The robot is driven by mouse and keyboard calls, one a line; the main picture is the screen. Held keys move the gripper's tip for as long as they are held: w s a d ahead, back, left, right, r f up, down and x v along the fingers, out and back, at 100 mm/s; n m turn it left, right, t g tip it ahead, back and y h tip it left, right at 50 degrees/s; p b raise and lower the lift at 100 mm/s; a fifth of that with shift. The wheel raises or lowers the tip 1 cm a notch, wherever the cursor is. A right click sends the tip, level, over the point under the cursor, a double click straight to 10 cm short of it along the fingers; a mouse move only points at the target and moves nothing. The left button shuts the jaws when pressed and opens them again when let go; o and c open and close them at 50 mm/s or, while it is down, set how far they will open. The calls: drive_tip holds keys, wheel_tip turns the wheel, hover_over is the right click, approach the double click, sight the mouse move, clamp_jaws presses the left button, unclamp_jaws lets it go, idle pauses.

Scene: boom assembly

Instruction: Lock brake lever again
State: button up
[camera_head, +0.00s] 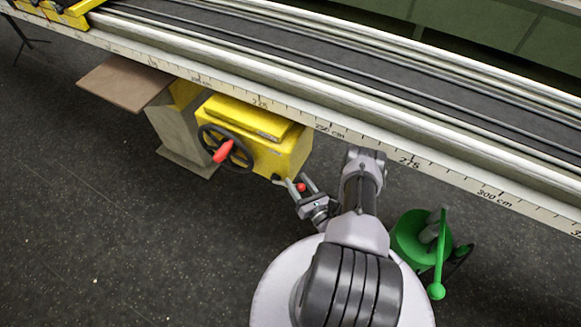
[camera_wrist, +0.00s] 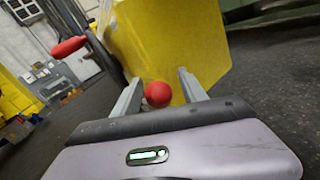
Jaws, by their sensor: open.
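A red ball knob (camera_head: 301,187), apparently the end of the brake lever, is beside the lower right of the yellow box (camera_head: 290,155). My gripper (camera_head: 297,179) is open, with the knob between its two fingers. In the wrist view the red knob (camera_wrist: 158,94) sits between the spread fingers of my gripper (camera_wrist: 159,76), with a gap visible on the right. Contact with the left finger cannot be told. The lever's rod is hidden, so its angle cannot be told.
A black handwheel (camera_head: 226,148) with a red handle (camera_head: 222,152) is on the box's left face. A long rail with a centimetre scale (camera_head: 410,161) runs above. A green device (camera_head: 412,240) with a ball-ended lever stands right of my arm. Dark floor is open at left.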

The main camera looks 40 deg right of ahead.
drive_tip(key=shift+w, duration=0.4)
drive_tip(key=shift+s, duration=0.1)
drive_tip(key=shift+c, duration=0.4)
clamp_jaws()
drive_tip(key=shift+d+r, duration=0.1)
idle(0.6)
